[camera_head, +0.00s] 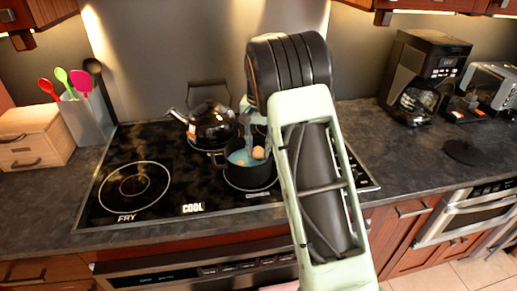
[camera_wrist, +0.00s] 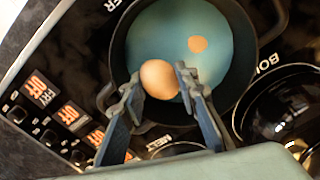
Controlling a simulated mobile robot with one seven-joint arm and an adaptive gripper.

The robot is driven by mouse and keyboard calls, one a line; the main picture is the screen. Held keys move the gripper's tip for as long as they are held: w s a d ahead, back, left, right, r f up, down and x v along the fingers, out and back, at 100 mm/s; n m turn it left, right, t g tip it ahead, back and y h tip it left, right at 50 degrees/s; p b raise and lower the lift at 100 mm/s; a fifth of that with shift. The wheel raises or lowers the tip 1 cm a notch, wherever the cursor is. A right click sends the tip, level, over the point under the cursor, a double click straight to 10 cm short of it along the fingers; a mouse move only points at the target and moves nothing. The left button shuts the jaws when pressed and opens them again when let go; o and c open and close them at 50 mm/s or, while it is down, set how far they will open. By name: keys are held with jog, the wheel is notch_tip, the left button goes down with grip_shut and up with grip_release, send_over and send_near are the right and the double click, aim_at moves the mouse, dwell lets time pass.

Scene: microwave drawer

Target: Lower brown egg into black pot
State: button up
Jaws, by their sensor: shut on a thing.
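A brown egg (camera_wrist: 160,79) is held between the fingertips of my gripper (camera_wrist: 158,88) in the wrist view. The egg also shows in the head view (camera_head: 258,153), at the right side of the pot opening. The black pot (camera_head: 247,178) stands on the stovetop and holds light blue liquid. In the wrist view the pot (camera_wrist: 118,45) lies behind the egg, and the egg overlaps its near part. A second, smaller-looking brown egg (camera_wrist: 198,44) shows in the liquid. I cannot tell whether the held egg touches the liquid. My gripper is mostly hidden behind my arm in the head view.
A black kettle (camera_head: 211,127) stands behind and left of the pot. The left burner (camera_head: 134,187) is bare. A utensil holder (camera_head: 87,121) and wooden box (camera_head: 32,137) stand at left. A coffee maker (camera_head: 424,75) and toaster (camera_head: 488,92) stand at right.

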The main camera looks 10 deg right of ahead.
dwell(0.7)
jog(key=o, duration=0.8)
jog(key=shift+c, duration=0.2)
